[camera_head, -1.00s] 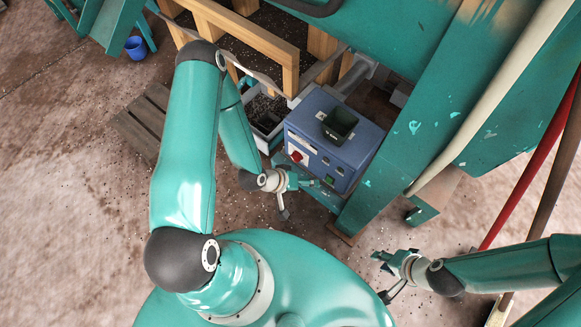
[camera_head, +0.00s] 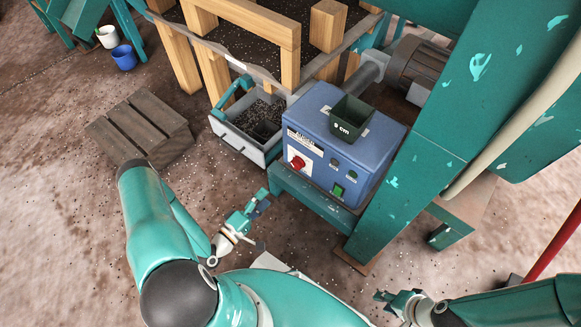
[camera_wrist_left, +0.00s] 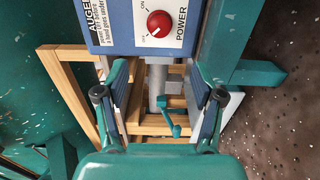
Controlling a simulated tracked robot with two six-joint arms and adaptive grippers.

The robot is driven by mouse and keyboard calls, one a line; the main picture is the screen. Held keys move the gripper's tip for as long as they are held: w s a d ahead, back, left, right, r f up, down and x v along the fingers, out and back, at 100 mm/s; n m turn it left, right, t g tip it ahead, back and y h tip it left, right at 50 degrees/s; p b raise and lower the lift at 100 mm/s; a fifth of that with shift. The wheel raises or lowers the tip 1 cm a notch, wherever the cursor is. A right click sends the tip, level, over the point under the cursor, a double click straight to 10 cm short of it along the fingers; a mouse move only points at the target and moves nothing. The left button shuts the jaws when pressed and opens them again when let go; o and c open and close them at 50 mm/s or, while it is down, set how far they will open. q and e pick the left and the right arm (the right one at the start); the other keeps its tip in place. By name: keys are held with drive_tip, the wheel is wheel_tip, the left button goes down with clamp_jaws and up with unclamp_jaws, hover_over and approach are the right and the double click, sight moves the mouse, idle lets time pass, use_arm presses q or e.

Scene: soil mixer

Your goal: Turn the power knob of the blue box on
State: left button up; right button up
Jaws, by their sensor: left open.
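The blue box (camera_head: 345,148) stands on a teal frame in the middle of the head view. Its red power knob (camera_head: 298,162) is on the left of its front face, with a green switch at the lower right. In the left wrist view the red knob (camera_wrist_left: 160,23) sits at the top on a white plate marked ON, OFF and POWER. My left gripper (camera_head: 258,222) is open and empty, below and left of the knob, apart from the box. My right gripper (camera_head: 385,304) is open and empty at the bottom edge.
A dark green pot (camera_head: 350,118) stands on the box. A grey tray of soil (camera_head: 247,140) is left of it. A wooden pallet (camera_head: 143,128) lies further left. A thick teal leg (camera_head: 420,150) stands right of the box. Floor in front is clear.

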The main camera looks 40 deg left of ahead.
use_arm(q)
drive_tip(key=w+b, duration=0.1)
drive_tip(key=w, duration=0.4)
drive_tip(key=w+b, duration=0.1)
drive_tip(key=w, duration=0.4)
drive_tip(key=w+d+b, duration=0.1)
drive_tip(key=w, duration=0.4)
drive_tip(key=shift+d, duration=0.1)
